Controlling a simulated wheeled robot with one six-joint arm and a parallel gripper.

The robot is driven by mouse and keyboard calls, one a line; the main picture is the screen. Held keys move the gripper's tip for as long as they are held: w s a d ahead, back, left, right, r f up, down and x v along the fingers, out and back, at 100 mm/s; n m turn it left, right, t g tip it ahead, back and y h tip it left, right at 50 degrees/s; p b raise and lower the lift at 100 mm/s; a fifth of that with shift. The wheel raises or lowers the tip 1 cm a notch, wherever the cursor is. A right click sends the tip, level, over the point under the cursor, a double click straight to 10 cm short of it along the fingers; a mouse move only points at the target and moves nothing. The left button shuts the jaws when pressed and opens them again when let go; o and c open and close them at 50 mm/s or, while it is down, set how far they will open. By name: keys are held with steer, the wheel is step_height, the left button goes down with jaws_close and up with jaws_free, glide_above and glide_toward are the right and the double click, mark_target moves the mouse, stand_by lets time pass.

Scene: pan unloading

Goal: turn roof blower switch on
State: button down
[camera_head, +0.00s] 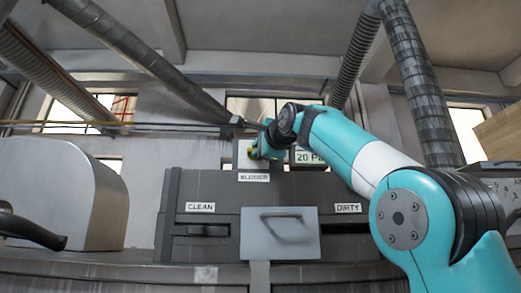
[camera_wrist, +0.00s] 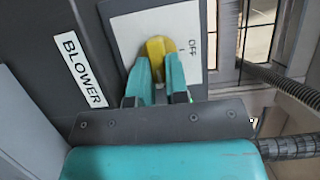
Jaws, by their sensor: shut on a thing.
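The roof blower switch is a yellow knob (camera_wrist: 156,47) on a pale plate (camera_wrist: 128,35) in the wrist view. The word OFF (camera_wrist: 192,45) is printed on the plate to the right of the knob. My gripper (camera_wrist: 158,62) is shut on the yellow knob, with one teal finger on each side of it. The fingers hide the knob's lower part. In the head view my gripper (camera_head: 258,153) is at the switch plate (camera_head: 244,153), above the BLOWER label (camera_head: 254,177), and the arm covers much of the switch. The BLOWER label also shows in the wrist view (camera_wrist: 81,70).
Below the switch stands a dark cabinet (camera_head: 230,188) with CLEAN (camera_head: 201,207) and DIRTY (camera_head: 348,208) labels and a grey handled panel (camera_head: 280,234). A sign reading 20 (camera_head: 308,157) hangs right of the gripper. Ducts (camera_head: 418,85) run overhead; a grey rounded housing (camera_head: 60,190) stands left.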

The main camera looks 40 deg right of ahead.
steer(key=shift+w, duration=0.1)
steer(key=c, duration=1.3)
jaws_free()
steer(key=shift+w, duration=0.1)
steer(key=shift+c, duration=0.2)
steer(key=shift+o, duration=1.1)
steer(key=shift+w, duration=0.15)
steer(key=b+v, duration=0.1)
steer(key=v, duration=1.6)
steer(key=shift+s, duration=0.3)
steer(key=shift+f, duration=0.1)
